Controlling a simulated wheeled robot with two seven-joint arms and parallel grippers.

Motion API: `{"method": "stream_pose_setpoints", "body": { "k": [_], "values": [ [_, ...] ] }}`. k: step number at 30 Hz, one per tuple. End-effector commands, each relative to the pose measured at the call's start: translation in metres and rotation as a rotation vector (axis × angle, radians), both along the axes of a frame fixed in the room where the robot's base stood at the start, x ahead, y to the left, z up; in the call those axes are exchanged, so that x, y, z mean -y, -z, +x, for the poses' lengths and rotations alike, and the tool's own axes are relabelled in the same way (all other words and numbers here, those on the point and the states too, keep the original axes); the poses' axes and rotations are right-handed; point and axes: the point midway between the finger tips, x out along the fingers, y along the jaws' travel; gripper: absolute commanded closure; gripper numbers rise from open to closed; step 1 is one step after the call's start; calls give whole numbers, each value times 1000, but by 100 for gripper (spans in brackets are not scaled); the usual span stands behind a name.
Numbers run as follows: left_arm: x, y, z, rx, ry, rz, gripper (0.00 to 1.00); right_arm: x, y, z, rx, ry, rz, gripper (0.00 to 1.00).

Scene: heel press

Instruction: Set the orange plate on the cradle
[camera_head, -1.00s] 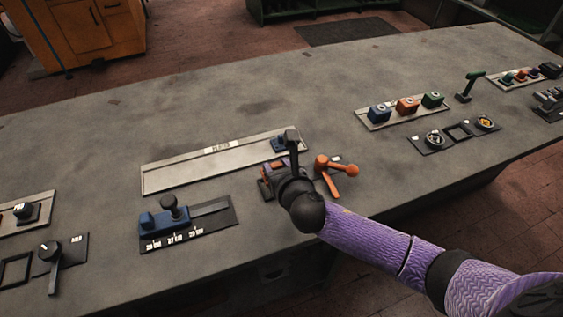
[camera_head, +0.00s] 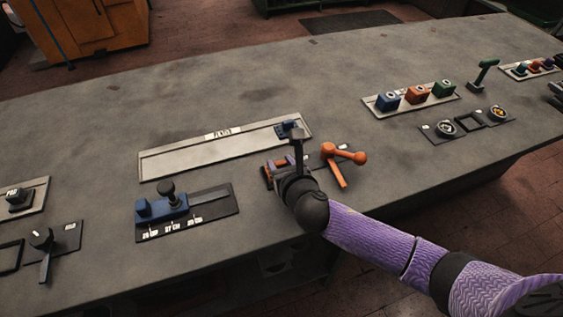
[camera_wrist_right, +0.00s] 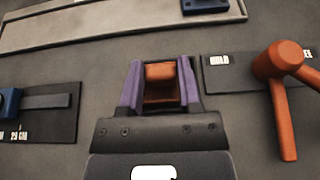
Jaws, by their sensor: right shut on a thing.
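My right gripper (camera_head: 283,168) reaches the bench from the lower right, pointing down beside the orange lever. In the right wrist view its two purple fingers (camera_wrist_right: 160,82) are shut on an orange block-like piece, which I take to be the orange plate (camera_wrist_right: 160,73). A darker orange-brown surface shows below that piece between the fingers. In the head view the gripper largely hides the plate and the spot under it. I cannot tell whether the plate touches a cradle there. My left gripper is not in view.
The orange lever (camera_head: 340,160) stands just right of the gripper. A long pale tray (camera_head: 200,159) with a blue piece (camera_head: 289,129) at its right end lies behind. A blue slider unit (camera_head: 165,207) is to the left. Coloured blocks (camera_head: 416,95) stand at the right.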

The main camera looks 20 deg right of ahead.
Motion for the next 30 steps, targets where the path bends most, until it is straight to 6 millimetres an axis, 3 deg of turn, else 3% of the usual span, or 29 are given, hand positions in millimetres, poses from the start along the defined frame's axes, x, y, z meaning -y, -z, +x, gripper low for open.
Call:
{"method": "stream_pose_setpoints", "body": {
  "k": [15,16,21,30],
  "values": [
    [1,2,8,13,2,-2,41,0,6,0,1,0,-1,100],
    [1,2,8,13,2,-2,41,0,6,0,1,0,-1,50],
    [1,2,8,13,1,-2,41,0,6,0,1,0,-1,15],
    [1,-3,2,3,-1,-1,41,0,2,-5,-1,-1,-1,15]
  ]
}}
